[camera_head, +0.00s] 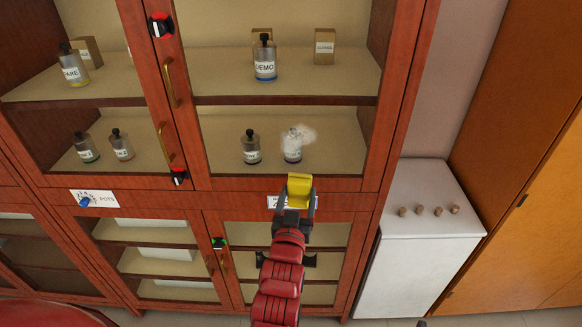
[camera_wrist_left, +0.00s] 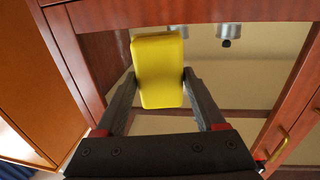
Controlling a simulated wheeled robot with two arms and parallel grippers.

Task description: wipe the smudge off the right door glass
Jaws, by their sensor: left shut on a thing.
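A whitish, hazy smudge (camera_head: 308,134) shows on the right door glass (camera_head: 345,120) of the upper cabinet, partly over a small bottle (camera_head: 292,149) behind it. My left gripper (camera_head: 299,205) is shut on a yellow sponge (camera_head: 299,188). The sponge is below the smudge, in front of the wooden rail under the door. In the left wrist view the sponge (camera_wrist_left: 158,70) sits between the two dark fingers of the gripper (camera_wrist_left: 158,85). The smudge cannot be made out there. Whether the sponge touches the cabinet cannot be told. My right gripper is not in view.
Brass handles (camera_head: 170,82) stand out along the doors' middle edge, with a black-and-red knob (camera_head: 179,176) near them. A label plate (camera_head: 279,202) is partly hidden behind the gripper. A white cabinet (camera_head: 424,240) with several small brown objects on top stands at the right.

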